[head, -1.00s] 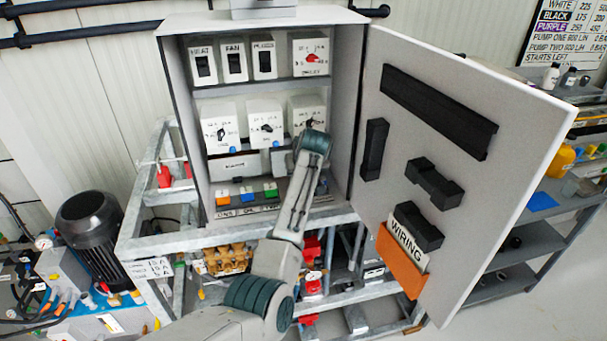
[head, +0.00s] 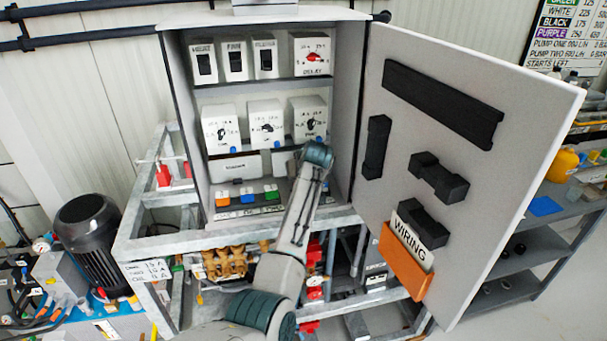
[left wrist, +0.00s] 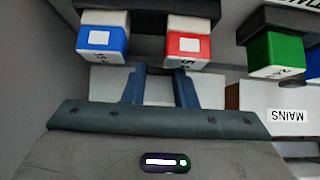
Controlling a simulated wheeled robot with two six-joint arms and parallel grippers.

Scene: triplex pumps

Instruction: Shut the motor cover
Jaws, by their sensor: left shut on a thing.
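The grey electrical cabinet (head: 345,130) stands open, its door (head: 520,150) swung out to the right. I cannot read a motor label on any cover. My left arm reaches into the lower right of the cabinet; its wrist hides the hand in the head view. In the left wrist view my left gripper (left wrist: 160,72) has its two blue fingers a little apart, shut on a pale part (left wrist: 158,90) whose outline is mostly hidden. The fingers lie beside a blue block (left wrist: 103,42) and a red block (left wrist: 188,45). My right gripper is not in view.
A green block (left wrist: 275,55) and a white box marked MAINS (left wrist: 275,100) are to the right in the left wrist view. Switch boxes (head: 266,125) sit above my wrist. The door carries black fittings (head: 440,105) and an orange WIRING pocket (head: 404,262).

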